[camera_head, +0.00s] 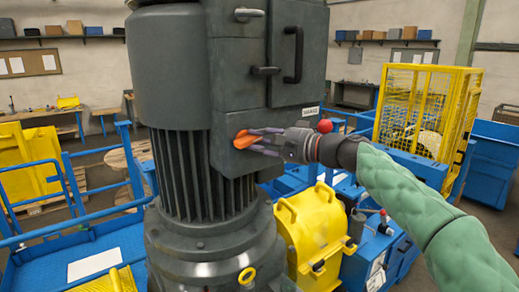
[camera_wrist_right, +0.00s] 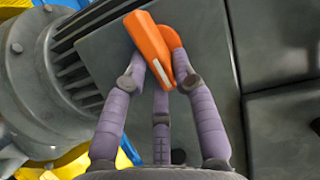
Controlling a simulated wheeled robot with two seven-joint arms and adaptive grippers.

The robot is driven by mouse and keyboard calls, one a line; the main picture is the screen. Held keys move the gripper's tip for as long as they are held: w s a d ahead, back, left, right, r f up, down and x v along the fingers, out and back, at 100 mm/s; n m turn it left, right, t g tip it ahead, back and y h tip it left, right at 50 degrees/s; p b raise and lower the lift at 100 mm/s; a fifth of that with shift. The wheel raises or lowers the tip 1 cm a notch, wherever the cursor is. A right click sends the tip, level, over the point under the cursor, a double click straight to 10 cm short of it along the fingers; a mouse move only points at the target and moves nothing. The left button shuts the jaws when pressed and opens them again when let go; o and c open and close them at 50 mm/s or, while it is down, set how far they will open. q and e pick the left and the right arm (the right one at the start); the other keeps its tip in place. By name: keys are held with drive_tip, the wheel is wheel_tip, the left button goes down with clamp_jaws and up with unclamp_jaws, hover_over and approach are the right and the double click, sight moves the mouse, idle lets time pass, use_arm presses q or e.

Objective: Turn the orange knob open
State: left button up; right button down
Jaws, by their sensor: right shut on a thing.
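The orange knob (camera_head: 243,139) is on the lower front face of the dark grey control box (camera_head: 238,90) on the motor. In the right wrist view the knob (camera_wrist_right: 152,48) is an orange handle with a pale line along it, slanted in that picture. My right gripper (camera_head: 262,139) reaches in from the right. In the wrist view its purple-grey fingers (camera_wrist_right: 165,85) close around the knob's near end, one on each side and one behind. How deep the grip goes is partly hidden by the knob. My left gripper is in neither view.
The large ribbed motor (camera_head: 195,170) stands left of the knob. Black handles (camera_head: 293,55) stick out of the box above. A yellow guard (camera_head: 318,222) lies below my right arm, and a yellow cage (camera_head: 425,110) stands behind it.

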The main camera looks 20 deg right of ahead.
drive_tip(key=shift+f+m+b, duration=0.25)
drive_tip(key=shift+m+b, duration=0.4)
drive_tip(key=shift+m, duration=0.15)
drive_tip(key=c, duration=1)
unclamp_jaws()
drive_tip(key=v, duration=1.2)
drive_tip(key=shift+f, duration=0.35)
